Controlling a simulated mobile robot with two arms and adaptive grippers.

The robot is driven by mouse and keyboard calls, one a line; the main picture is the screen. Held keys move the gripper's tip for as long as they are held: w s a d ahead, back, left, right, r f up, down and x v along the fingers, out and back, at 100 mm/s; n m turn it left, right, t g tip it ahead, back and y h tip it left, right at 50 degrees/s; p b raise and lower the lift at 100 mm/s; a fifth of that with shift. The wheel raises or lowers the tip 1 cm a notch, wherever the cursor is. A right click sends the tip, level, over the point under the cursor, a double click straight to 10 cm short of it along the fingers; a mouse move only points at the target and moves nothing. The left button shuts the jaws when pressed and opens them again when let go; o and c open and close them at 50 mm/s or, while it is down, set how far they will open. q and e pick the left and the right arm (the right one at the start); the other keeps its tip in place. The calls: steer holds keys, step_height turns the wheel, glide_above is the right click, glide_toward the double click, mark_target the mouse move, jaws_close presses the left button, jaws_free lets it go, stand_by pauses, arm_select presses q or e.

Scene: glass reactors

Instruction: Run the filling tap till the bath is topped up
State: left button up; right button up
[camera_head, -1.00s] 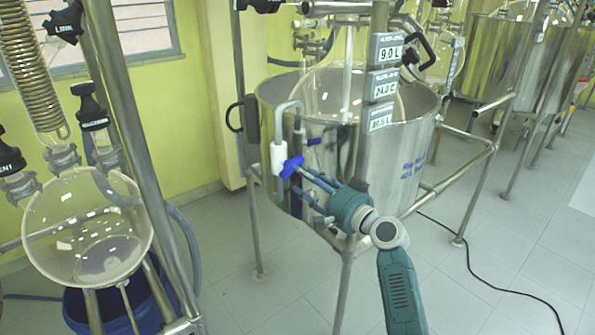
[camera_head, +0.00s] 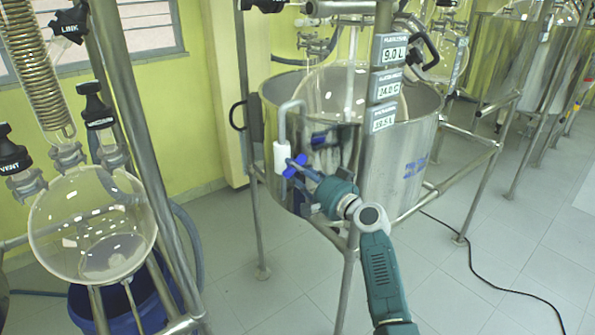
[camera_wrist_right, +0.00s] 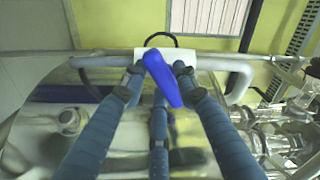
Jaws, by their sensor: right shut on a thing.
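The filling tap has a white body (camera_head: 281,156) and a blue handle (camera_head: 289,171). It sits on a bent grey pipe at the near left rim of the steel bath (camera_head: 405,165). In the right wrist view the blue handle (camera_wrist_right: 163,80) lies slanted between the fingers, over the white body. My right gripper (camera_head: 299,167) is shut on this handle. A round glass vessel (camera_head: 330,92) stands inside the bath. Signs on the post read 9.0 L (camera_head: 390,52), 24.0 C (camera_head: 386,86) and a third value (camera_head: 383,120) that looks like 39.5 L. My left gripper is out of view.
A glass flask (camera_head: 92,225) on a steel frame stands at left above a blue bucket (camera_head: 150,300). More steel baths (camera_head: 510,55) stand at back right. A black cable (camera_head: 490,275) lies on open floor.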

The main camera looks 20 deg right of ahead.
steer(key=shift+m, duration=0.3)
steer(key=shift+s+a+f+m+p, duration=0.1)
steer(key=shift+m+p, duration=0.6)
steer(key=shift+m, duration=0.65)
steer(key=shift+a+m+p, duration=0.1)
steer(key=shift+m+p, duration=0.6)
steer(key=shift+m, duration=0.65)
steer(key=shift+f, duration=0.1)
steer(key=o, duration=1.1)
steer(key=shift+d, duration=0.1)
steer(key=v, duration=1.2)
